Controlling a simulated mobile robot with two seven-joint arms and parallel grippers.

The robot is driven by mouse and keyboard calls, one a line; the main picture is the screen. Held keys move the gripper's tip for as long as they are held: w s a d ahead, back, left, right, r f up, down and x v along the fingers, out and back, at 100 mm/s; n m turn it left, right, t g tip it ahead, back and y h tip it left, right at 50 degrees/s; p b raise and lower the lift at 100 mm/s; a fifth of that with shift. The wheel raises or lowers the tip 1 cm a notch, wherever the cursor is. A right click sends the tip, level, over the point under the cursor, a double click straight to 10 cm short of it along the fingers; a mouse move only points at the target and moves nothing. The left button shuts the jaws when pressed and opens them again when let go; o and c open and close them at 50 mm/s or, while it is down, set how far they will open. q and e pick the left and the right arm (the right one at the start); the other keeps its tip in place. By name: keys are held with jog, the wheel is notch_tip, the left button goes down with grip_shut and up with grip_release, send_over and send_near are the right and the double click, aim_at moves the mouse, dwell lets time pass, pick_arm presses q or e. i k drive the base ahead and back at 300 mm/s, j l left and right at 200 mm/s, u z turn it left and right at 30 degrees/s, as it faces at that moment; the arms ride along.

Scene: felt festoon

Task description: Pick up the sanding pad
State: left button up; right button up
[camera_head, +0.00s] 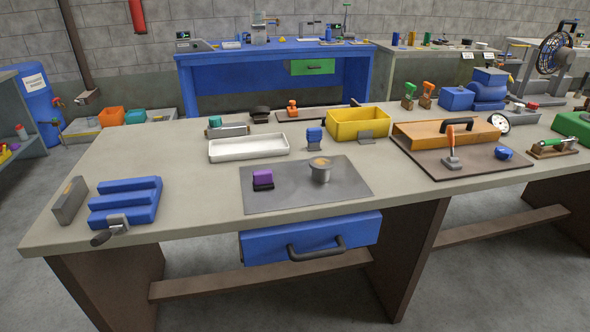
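A small purple block with a dark base (262,180), which looks like the sanding pad, sits on the dark grey mat (335,198) near the front middle of the workbench (200,212). A small grey metal cup (320,173) with a tan top stands to its right on the same mat, apart from it. The purple block is fully visible, with nothing on top of it. Neither of my grippers shows in the head view.
A blue stepped block (125,203) with a grey clamp and a grey slab (70,201) are at the left. A blue drawer (268,246) hangs below. Bare bench lies left of the mat.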

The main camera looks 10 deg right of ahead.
aim_at(263, 179)
jog(key=i+l, duration=0.15)
jog(key=l, duration=0.25)
jog(key=i+l+u, duration=0.15)
jog(key=l, duration=0.25)
jog(key=i+l, duration=0.15)
jog(key=l, duration=0.25)
